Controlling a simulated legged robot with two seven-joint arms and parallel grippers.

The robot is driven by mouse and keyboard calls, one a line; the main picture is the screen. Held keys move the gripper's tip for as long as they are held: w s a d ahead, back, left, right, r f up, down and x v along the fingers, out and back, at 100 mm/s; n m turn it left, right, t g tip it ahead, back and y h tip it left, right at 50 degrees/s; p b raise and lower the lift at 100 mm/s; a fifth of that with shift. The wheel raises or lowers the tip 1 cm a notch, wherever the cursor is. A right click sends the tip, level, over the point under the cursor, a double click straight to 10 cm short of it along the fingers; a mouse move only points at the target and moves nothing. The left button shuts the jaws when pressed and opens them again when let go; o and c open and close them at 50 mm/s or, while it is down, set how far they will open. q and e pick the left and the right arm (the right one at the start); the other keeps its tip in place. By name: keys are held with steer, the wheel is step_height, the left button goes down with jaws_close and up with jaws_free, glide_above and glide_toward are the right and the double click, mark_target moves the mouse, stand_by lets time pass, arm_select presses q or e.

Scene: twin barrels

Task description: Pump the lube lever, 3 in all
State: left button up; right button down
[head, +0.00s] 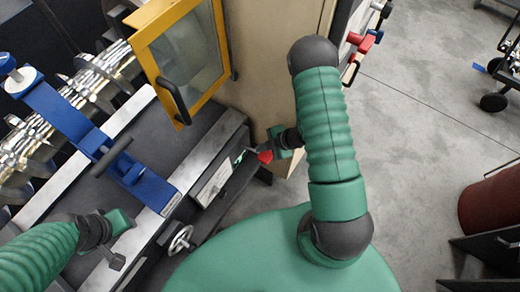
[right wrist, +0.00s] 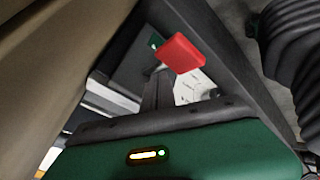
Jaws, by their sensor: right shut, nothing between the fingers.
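The lube lever has a red handle (head: 265,156) and stands out from the front of the machine at its right end. The red handle also shows in the right wrist view (right wrist: 181,53), just beyond my fingers. My right gripper (head: 271,149) is shut and empty, right at the red handle. Its dark fingers show in the right wrist view (right wrist: 158,88), and I cannot tell whether they touch the handle. My left gripper (head: 116,260) is at the lower left, over the machine's front, far from the lever; its fingers are too unclear to read.
The machine bed (head: 200,140) carries a blue clamp bar (head: 70,120) and shiny shafts. A yellow-framed window door (head: 185,60) stands above the lever. A handwheel (head: 181,240) sits at the machine's lower front. Grey floor (head: 420,130) is open to the right; a dark red barrel (head: 492,208) stands there.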

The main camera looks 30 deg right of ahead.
steer(key=shift+r, duration=0.35)
steer(key=r+p, duration=0.4)
steer(key=r, duration=0.1)
steer(key=shift+w+a+p, duration=0.15)
steer(key=shift+w+p, duration=0.15)
steer(key=shift+w, duration=0.1)
stand_by(0.5)
